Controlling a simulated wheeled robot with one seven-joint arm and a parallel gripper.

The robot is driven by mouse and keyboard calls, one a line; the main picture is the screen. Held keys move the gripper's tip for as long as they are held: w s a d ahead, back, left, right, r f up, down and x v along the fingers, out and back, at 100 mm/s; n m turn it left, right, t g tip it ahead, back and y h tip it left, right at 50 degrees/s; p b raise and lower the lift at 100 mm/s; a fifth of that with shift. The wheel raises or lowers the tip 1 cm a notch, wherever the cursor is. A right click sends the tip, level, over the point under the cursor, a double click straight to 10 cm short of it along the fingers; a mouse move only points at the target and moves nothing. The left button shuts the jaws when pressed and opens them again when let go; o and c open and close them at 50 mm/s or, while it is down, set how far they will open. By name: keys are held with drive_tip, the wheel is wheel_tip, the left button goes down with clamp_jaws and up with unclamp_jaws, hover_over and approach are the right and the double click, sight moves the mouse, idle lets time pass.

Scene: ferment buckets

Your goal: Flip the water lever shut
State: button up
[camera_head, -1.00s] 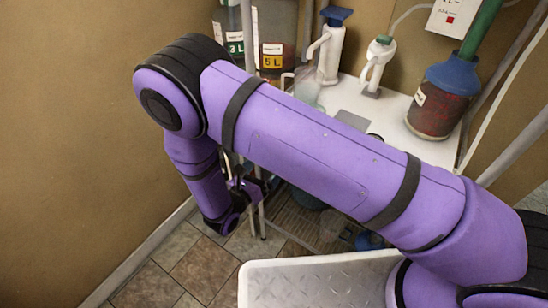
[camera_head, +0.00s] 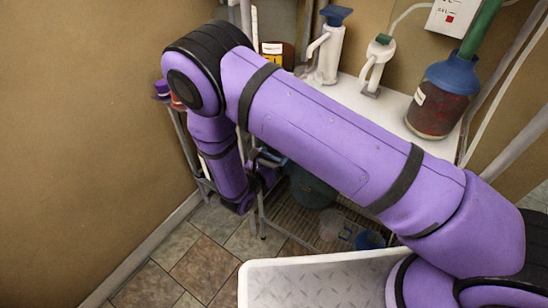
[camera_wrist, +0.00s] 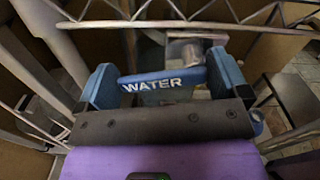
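The water lever (camera_wrist: 165,81) is a blue bar with the white word WATER, seen crosswise in the wrist view. My gripper (camera_wrist: 163,84) has its two fingers wide apart, one near each end of the lever, so the lever lies across the space between them. The right end of the lever is close to the right finger; I cannot tell whether they touch. A pale metal fitting (camera_wrist: 190,45) shows just beyond the lever. In the head view my gripper (camera_head: 264,168) is low beside the rack, mostly hidden by my arm, and the lever cannot be made out.
A white-topped table (camera_head: 400,112) holds white pump dispensers (camera_head: 328,52) and a blue-capped jar (camera_head: 447,95). A wire shelf (camera_head: 290,215) sits below it, with a blue container (camera_head: 370,240). Wire rails (camera_wrist: 190,24) cross the top of the wrist view. Tiled floor (camera_head: 205,265) is open at lower left.

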drive_tip(key=shift+c, duration=0.5)
drive_tip(key=shift+r+m, duration=0.35)
drive_tip(key=shift+m, duration=0.95)
drive_tip(key=o, duration=0.9)
drive_tip(key=v, duration=1.1)
drive_tip(key=shift+w+r, duration=0.1)
